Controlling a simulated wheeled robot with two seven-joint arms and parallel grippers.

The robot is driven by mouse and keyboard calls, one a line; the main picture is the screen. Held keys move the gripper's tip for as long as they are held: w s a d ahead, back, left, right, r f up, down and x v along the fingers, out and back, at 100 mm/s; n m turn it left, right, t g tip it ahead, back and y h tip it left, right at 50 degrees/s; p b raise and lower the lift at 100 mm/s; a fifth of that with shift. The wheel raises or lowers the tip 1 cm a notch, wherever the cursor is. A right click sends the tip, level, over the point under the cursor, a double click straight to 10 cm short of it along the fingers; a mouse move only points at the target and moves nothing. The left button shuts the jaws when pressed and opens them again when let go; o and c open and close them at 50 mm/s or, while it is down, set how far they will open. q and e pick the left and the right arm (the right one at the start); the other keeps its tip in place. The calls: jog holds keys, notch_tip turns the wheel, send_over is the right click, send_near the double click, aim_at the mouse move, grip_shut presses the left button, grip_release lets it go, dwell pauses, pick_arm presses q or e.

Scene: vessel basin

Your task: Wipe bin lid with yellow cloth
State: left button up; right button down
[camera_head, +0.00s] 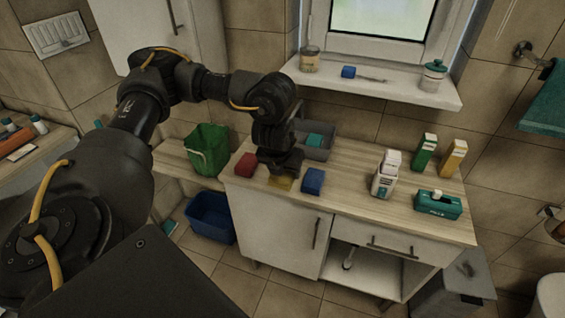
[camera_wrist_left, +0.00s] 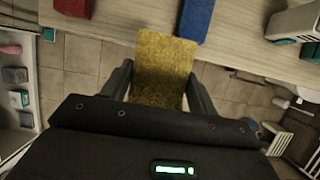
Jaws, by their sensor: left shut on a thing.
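The yellow cloth (camera_head: 281,183) is at the front edge of the wooden counter, between a red cloth (camera_head: 246,165) and a blue cloth (camera_head: 313,181). My left gripper (camera_head: 280,168) is above it and hides part of it. In the left wrist view the yellow cloth (camera_wrist_left: 163,70) sits between the two fingers of my left gripper (camera_wrist_left: 160,90), which is shut on it. A grey box that looks like the bin (camera_head: 455,288) stands on the floor at the lower right. Its lid (camera_head: 466,270) appears closed. My right gripper is not in view.
A grey basin (camera_head: 316,153) is behind the gripper. A green bag (camera_head: 208,149) stands to the left, above a blue tub (camera_head: 211,217) on the floor.

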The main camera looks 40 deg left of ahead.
pick_arm(q)
jog(key=shift+s+d, duration=0.1)
jog(key=o, duration=0.4)
jog(key=c, duration=0.3)
